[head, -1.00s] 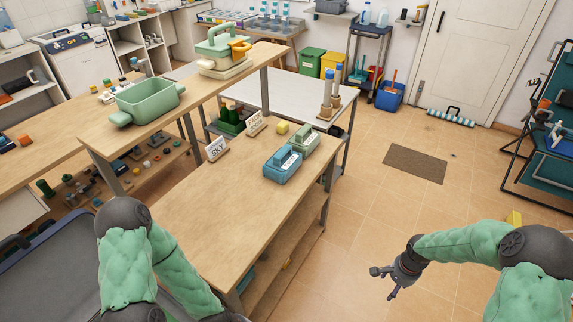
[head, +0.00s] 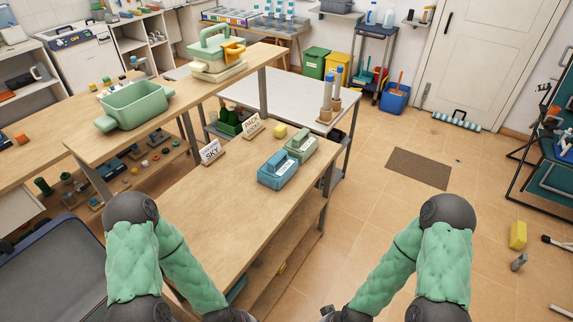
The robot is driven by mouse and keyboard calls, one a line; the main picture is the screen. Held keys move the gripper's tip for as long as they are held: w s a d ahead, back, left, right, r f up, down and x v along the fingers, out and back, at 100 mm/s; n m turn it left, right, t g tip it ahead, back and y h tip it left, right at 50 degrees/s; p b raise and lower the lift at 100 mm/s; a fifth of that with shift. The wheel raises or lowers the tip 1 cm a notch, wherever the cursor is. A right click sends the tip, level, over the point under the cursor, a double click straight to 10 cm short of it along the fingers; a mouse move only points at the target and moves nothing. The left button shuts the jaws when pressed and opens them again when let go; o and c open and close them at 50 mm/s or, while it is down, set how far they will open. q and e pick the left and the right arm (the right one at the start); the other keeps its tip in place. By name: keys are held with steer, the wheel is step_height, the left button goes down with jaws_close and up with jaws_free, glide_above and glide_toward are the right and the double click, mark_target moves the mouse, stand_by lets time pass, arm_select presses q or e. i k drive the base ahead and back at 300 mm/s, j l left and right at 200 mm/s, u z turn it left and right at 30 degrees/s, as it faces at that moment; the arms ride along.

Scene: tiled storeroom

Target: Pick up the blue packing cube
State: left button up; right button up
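The blue packing cube (head: 277,173) is a blue block with a raised handle and a white label on its front. It stands upright on the wooden table, near the right edge. A similar green block (head: 302,147) stands just behind it to the right. Neither arm touches the blue cube. The cube is fully in view and unobstructed.
The wooden table (head: 222,205) is clear in front of the cube. A "SKY" sign (head: 210,152), another sign (head: 251,126) and a yellow block (head: 280,131) stand behind it. A higher shelf with a green bin (head: 135,105) is at left.

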mark_target(278, 170)
steer(key=i+l, duration=0.25)
steer(key=l, duration=0.15)
steer(key=i+l+u, duration=0.1)
steer(key=l, duration=0.25)
steer(key=i+l, duration=0.35)
steer(key=i+l+u, duration=0.1)
steer(key=l, duration=0.35)
steer(key=i+l, duration=0.35)
